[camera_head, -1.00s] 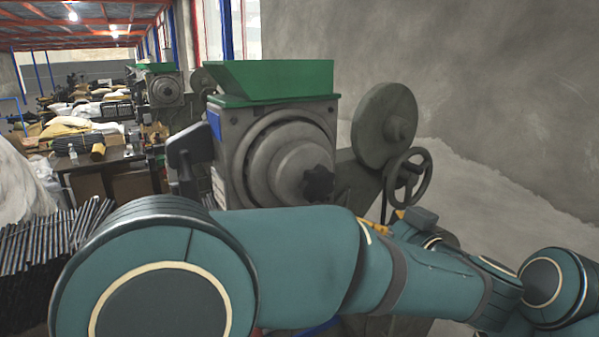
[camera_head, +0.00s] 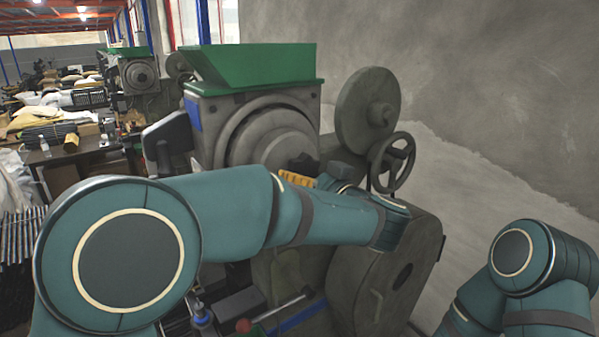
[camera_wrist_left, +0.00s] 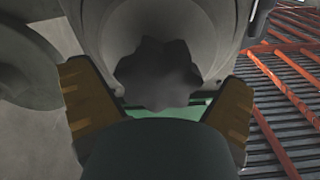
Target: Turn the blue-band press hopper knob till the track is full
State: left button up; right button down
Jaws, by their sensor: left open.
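The press with a blue band (camera_head: 193,112) on its side stands in the middle of the head view, with a green hopper (camera_head: 250,68) on top. The dark lobed hopper knob (camera_head: 303,164) is on the round front housing, partly hidden by my left arm. In the left wrist view, the knob (camera_wrist_left: 158,78) sits between the two orange fingers of my left gripper (camera_wrist_left: 157,95). The fingers are open, one on each side, with visible gaps to it. One orange finger of my left gripper (camera_head: 297,179) shows in the head view. I cannot make out the track. My right gripper is out of view.
A handwheel (camera_head: 392,162) and a large round disc (camera_head: 367,108) stand right of the knob. A red-tipped lever (camera_head: 243,326) is below my left arm. Another press (camera_head: 138,75) and a cluttered table stand at the back left. Bare floor lies to the right.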

pick_arm(q)
jog(key=shift+x, duration=1)
jog(key=c, duration=1)
jog(key=shift+c, duration=0.3)
